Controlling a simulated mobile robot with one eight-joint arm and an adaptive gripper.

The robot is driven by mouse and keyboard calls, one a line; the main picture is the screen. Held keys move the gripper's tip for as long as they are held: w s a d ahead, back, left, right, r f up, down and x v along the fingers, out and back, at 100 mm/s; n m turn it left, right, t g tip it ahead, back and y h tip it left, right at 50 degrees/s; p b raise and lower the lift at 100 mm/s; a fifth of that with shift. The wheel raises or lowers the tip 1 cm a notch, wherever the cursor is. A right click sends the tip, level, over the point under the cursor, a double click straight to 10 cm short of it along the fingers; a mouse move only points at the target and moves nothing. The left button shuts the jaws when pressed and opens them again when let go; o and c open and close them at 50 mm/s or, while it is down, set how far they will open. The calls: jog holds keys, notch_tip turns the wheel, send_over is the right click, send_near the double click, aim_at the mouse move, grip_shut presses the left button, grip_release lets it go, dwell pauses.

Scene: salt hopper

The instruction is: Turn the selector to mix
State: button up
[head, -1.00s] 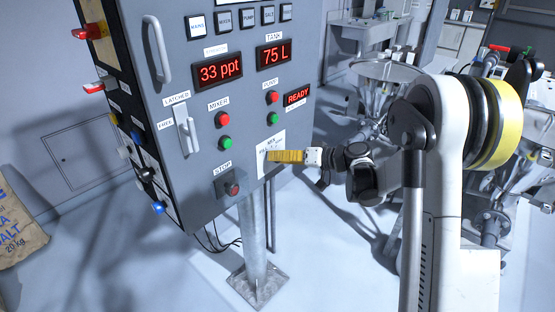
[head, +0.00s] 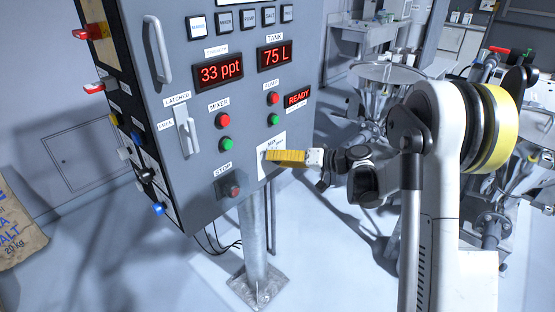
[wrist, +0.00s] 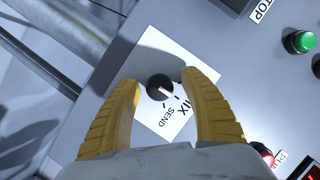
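The selector is a small round black knob (wrist: 160,87) with a pale pointer mark, on a white label plate (wrist: 150,48) printed with MIX and SEND. The mark seems to lean to the lower right in the wrist view; which position it is on, I cannot tell exactly. My gripper (wrist: 160,79) has its two yellow fingers spread, one on each side of the knob, with visible gaps. In the head view my gripper (head: 268,156) is at the plate (head: 275,142) on the panel's lower right, and its fingers hide the knob.
The grey control panel (head: 195,130) carries red and green buttons, among them a green one (wrist: 300,41) near the gripper. The stop button (head: 234,190) sits left of the plate. A door handle (head: 157,50) and a latch lever (head: 187,130) stick out further left. A post (head: 254,240) stands below.

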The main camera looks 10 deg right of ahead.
jog(key=v, duration=1.2)
jog(key=s+a+r+m+g+h, duration=0.1)
jog(key=s+a+r+g+h, duration=0.15)
jog(key=s+a+h, duration=0.5)
jog(key=s+d+f+h, duration=0.1)
jog(key=s+h, duration=0.3)
jog(key=s, duration=1.6)
jog(key=shift+d+f+t, duration=0.15)
jog(key=shift+d+t, duration=0.2)
jog(key=shift+d, duration=0.05)
